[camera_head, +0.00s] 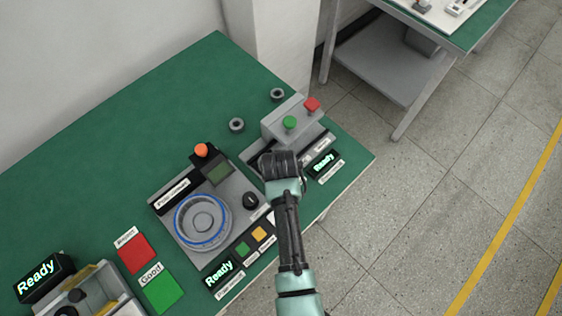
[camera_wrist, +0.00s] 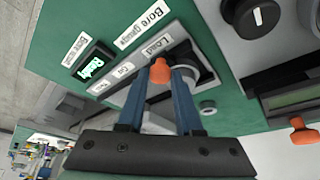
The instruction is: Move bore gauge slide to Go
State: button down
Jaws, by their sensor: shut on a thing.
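The bore gauge, a dark-topped grey device (camera_wrist: 185,55), fills the upper middle of the wrist view, with labels reading Bore gauge, Load, Go and No. Its slide carries an orange knob (camera_wrist: 160,72), which sits beside the Load label (camera_wrist: 152,47), the end of the label row farthest from No. My gripper (camera_wrist: 161,75) is shut on this knob, a blue finger on each side. In the head view my gripper (camera_head: 280,160) covers the slide and knob. The gauge's lit Ready display (camera_head: 323,163) shows to its right.
A grey block with green (camera_head: 289,122) and red (camera_head: 312,104) buttons stands just behind my gripper. Two dark rings (camera_head: 236,125) (camera_head: 277,93) lie on the green table. A tester with a blue-rimmed dish (camera_head: 228,232) and orange knob (camera_head: 201,150) is at left. The table's back left is clear.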

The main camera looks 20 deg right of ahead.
dwell(0.3)
jog(key=d+b, duration=0.1)
jog(key=d, duration=0.1)
jog(key=w+d, duration=0.1)
jog(key=d, duration=0.1)
jog(key=w+d+b, duration=0.1)
jog(key=d, duration=0.1)
jog(key=shift+w+d+f+b, duration=0.15)
jog(key=shift+w+d+b, duration=0.1)
jog(key=shift+d+b, duration=0.1)
jog(key=shift+w+d, duration=0.15)
jog(key=shift+d, duration=0.3)
jog(key=c, duration=0.6)
grip_release()
jog(key=shift+r, duration=0.2)
jog(key=v, duration=1.3)
